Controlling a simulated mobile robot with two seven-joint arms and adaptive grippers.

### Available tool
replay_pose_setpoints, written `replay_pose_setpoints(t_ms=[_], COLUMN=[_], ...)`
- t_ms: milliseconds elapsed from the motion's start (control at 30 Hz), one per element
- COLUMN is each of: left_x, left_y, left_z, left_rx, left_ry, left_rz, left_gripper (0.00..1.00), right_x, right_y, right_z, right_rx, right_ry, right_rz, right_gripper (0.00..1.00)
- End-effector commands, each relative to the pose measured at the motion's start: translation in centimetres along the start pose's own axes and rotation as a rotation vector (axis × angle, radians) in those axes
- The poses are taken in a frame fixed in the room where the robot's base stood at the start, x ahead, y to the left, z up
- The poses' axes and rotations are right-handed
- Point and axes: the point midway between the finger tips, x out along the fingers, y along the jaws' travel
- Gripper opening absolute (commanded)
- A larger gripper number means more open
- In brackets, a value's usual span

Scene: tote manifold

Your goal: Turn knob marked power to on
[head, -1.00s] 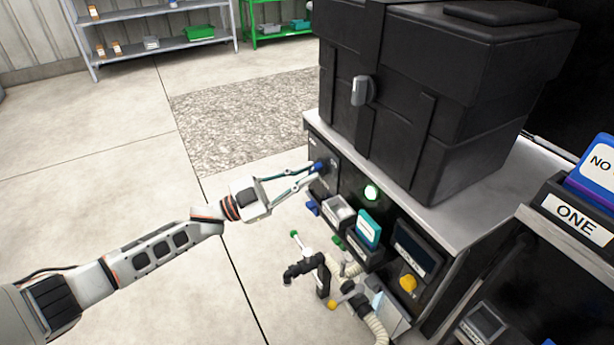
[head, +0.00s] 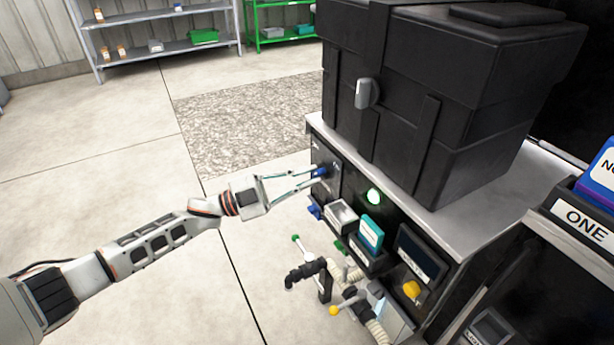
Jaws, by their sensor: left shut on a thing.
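A blue knob (head: 321,172) sits on a grey plate (head: 330,163) at the upper left of the black cabinet's front panel. My left gripper (head: 317,173) reaches in from the left and is shut on the blue knob. Its long fingers lie either side of the knob and partly hide it. The markings on the plate are too small to read, so the knob's setting cannot be told. A round light (head: 374,196) glows green-white to the right of the knob. My right gripper is not in view.
A large black case (head: 440,110) stands on the cabinet top (head: 480,200). Below the knob are a teal card (head: 371,232), a yellow knob (head: 411,289), and pipes with a green-tipped valve (head: 296,238). Floor at left is clear.

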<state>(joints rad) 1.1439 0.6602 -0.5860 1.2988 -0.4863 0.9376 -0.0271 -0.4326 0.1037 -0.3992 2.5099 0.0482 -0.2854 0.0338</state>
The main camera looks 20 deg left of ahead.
Motion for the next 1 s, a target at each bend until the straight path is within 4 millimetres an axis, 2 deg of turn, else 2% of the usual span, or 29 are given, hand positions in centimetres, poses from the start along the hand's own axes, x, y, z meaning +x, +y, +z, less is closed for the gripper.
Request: replay_pose_setpoints(t_ms=[33, 100, 400, 533, 667, 1000], left_x=[-0.1, -0.1, -0.1, -0.7, -2.7, -9.4], left_y=[0.1, 0.1, 0.0, 0.1, 0.1, 0.1], left_z=[0.1, 0.1, 0.0, 0.1, 0.1, 0.1], left_rx=[0.002, 0.002, 0.000, 0.000, 0.000, -0.001], left_ry=[-0.002, -0.001, -0.001, -0.002, -0.004, -0.004], left_rz=[0.002, 0.002, 0.000, 0.001, 0.001, 0.002], left_gripper=[0.15, 0.27, 0.27, 0.27, 0.27, 0.27], right_x=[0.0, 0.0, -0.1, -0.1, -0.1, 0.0], right_y=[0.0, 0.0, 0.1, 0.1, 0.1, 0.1], right_z=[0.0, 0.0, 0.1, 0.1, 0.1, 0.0], right_rx=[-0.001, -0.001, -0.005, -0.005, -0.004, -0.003], right_ry=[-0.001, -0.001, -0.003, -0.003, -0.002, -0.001], right_rz=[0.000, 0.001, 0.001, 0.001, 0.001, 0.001], right_gripper=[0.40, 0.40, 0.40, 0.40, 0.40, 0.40])
